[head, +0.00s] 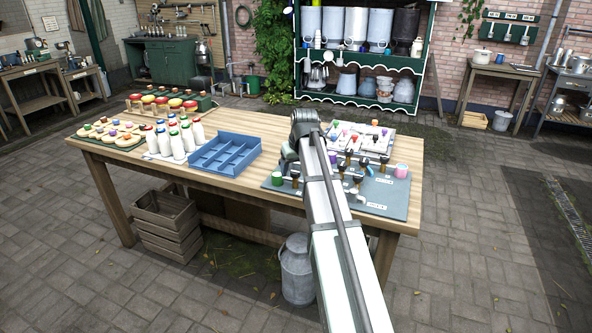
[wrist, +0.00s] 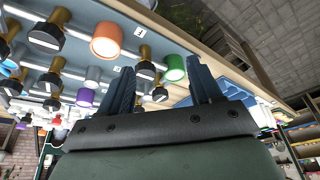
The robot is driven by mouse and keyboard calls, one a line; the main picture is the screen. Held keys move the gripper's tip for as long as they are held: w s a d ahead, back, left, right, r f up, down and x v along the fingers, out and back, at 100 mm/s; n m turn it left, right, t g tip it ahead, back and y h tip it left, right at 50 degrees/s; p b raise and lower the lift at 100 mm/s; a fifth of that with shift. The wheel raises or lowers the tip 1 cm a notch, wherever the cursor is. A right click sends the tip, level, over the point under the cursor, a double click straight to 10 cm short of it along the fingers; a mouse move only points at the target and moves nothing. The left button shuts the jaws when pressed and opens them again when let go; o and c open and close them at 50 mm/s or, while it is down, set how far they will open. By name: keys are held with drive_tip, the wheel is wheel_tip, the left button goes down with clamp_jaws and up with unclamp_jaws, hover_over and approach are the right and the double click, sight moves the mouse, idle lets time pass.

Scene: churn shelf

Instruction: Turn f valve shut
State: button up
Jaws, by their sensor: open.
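The valve board (head: 385,208) is a dark grey-green panel on the right part of the table, partly hidden by my arm. It carries several small brass valves with black handles, such as one (head: 384,160). In the wrist view, a black-and-brass valve (wrist: 146,70) and a green-capped cylinder (wrist: 174,67) show beyond the gap between the fingers. My gripper (wrist: 162,82) is open, its two dark blue fingers apart with nothing seen between them. In the head view my arm hides most of it.
A blue divided tray (head: 225,152) stands left of my arm, with several white bottles (head: 178,143) beside it. A white board (head: 360,137) with coloured knobs lies behind the valve board. A pink cylinder (head: 402,171) stands at the board's right. A metal churn (head: 297,272) stands on the floor.

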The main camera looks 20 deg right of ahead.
approach(295, 171)
drive_tip(key=x, duration=0.8)
drive_tip(key=shift+f, duration=0.2)
idle(0.4)
drive_tip(key=c, duration=1)
